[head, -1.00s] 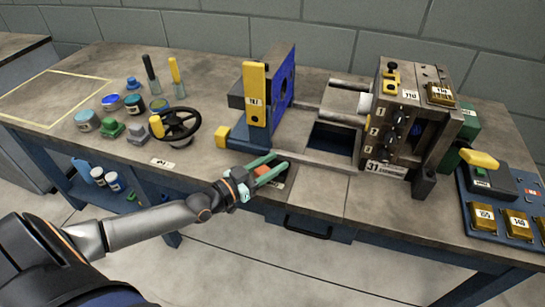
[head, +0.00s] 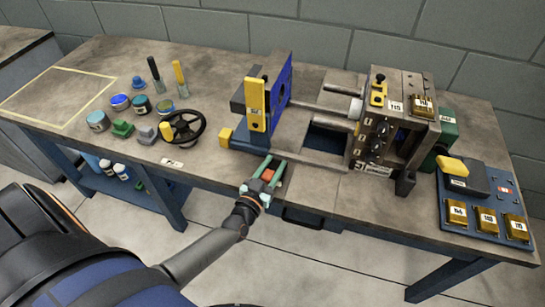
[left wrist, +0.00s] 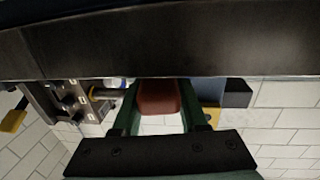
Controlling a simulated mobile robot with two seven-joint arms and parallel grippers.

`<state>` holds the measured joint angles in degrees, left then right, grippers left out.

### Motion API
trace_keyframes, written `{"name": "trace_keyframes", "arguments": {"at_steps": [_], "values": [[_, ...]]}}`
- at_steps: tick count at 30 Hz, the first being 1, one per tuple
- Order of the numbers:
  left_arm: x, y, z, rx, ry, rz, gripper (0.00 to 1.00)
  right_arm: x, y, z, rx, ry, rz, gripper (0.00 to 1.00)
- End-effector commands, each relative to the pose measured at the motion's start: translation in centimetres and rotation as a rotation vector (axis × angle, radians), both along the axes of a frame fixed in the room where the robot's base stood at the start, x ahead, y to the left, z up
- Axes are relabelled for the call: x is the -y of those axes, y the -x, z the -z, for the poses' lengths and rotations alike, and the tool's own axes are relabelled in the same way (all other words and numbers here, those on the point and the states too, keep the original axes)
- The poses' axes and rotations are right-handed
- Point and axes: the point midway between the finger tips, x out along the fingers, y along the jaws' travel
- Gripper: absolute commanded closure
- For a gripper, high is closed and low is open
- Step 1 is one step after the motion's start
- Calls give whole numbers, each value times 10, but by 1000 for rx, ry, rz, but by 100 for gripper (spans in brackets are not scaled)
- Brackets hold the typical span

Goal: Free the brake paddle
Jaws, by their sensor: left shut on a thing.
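A red-orange paddle (head: 268,175), which I take to be the brake paddle, is at the front edge of the bench below the machine. My left gripper (head: 276,160) has its green fingers on either side of it and is shut on it. In the left wrist view the red-brown paddle (left wrist: 158,97) sits between the green fingers (left wrist: 158,104), under the dark bench edge. How the paddle is mounted is hidden. My right gripper is in neither view.
The machine has a blue plate (head: 283,82), a yellow upright handle (head: 255,105) and a control block (head: 389,140). A black handwheel (head: 186,127) and several pots stand left. A switch panel (head: 482,205) is at right. A drawer handle (head: 304,219) is below the edge.

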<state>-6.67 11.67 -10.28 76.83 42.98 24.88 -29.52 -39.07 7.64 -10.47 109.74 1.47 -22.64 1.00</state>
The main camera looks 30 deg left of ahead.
Motion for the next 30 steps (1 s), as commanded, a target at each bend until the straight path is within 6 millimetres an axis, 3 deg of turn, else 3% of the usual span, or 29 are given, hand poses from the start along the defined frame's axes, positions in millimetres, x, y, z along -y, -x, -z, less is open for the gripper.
{"name": "trace_keyframes", "arguments": {"at_steps": [12, 30], "values": [[4, 0, 0, -2, 2, -181, 100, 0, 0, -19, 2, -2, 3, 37], [4, -1, 0, 1, 0, -215, 100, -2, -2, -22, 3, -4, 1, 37]]}}
